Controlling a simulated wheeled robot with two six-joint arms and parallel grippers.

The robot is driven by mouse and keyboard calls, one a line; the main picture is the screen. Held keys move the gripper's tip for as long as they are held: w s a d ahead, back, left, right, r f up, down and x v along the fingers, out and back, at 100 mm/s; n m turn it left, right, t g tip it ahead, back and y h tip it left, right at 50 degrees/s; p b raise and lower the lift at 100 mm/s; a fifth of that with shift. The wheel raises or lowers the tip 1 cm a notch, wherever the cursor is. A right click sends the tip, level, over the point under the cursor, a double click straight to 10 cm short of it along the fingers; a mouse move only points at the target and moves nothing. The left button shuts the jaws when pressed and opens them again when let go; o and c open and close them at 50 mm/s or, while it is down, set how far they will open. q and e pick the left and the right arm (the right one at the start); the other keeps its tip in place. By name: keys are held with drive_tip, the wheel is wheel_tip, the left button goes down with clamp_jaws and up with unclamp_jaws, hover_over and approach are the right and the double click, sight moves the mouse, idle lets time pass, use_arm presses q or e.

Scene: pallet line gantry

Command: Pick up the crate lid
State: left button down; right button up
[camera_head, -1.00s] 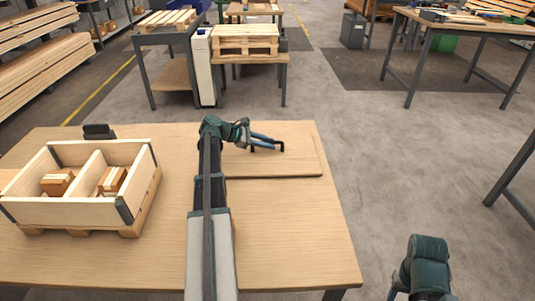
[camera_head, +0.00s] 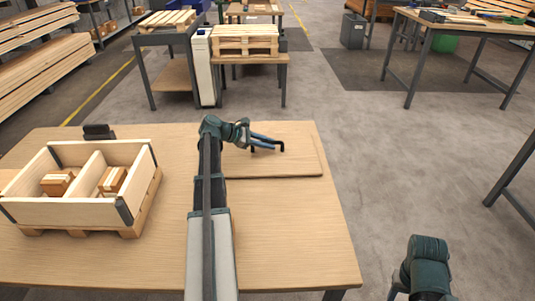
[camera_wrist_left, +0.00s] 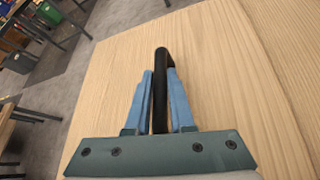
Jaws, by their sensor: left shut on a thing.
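The crate lid (camera_head: 290,165) is a flat wooden panel lying on the table, to the right of the crate. A dark bar handle (camera_head: 279,147) stands on its top. My left gripper (camera_head: 266,143) is over the lid, with its blue fingers at the handle. In the left wrist view the blue fingers (camera_wrist_left: 158,95) are on either side of the dark handle (camera_wrist_left: 160,65), closed on it. The lid (camera_wrist_left: 205,60) fills much of that view. I cannot tell any gap between lid and table. My right arm shows at the lower right, but its fingers are out of frame.
The open wooden crate (camera_head: 128,208) stands on a small pallet at the left of the table, with a divider and several wooden blocks inside. A small dark object (camera_head: 98,131) is at the table's back edge. The table's (camera_head: 290,240) front right is clear.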

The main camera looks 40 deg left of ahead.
use_arm(q)
drive_tip(key=shift+r, duration=0.25)
idle(0.6)
wheel_tip(320, 180, up, 2)
drive_tip(key=p, duration=0.2)
drive_tip(key=shift+r+p, duration=0.15)
drive_tip(key=shift+p, duration=0.25)
drive_tip(key=shift+r+p, duration=0.5)
drive_tip(key=s+d+r+p, duration=0.1)
drive_tip(key=s+d, duration=0.8)
drive_tip(key=s, duration=0.3)
drive_tip(key=shift+s+d, duration=0.35)
drive_tip(key=shift+d, duration=0.05)
drive_tip(key=shift+r, duration=0.1)
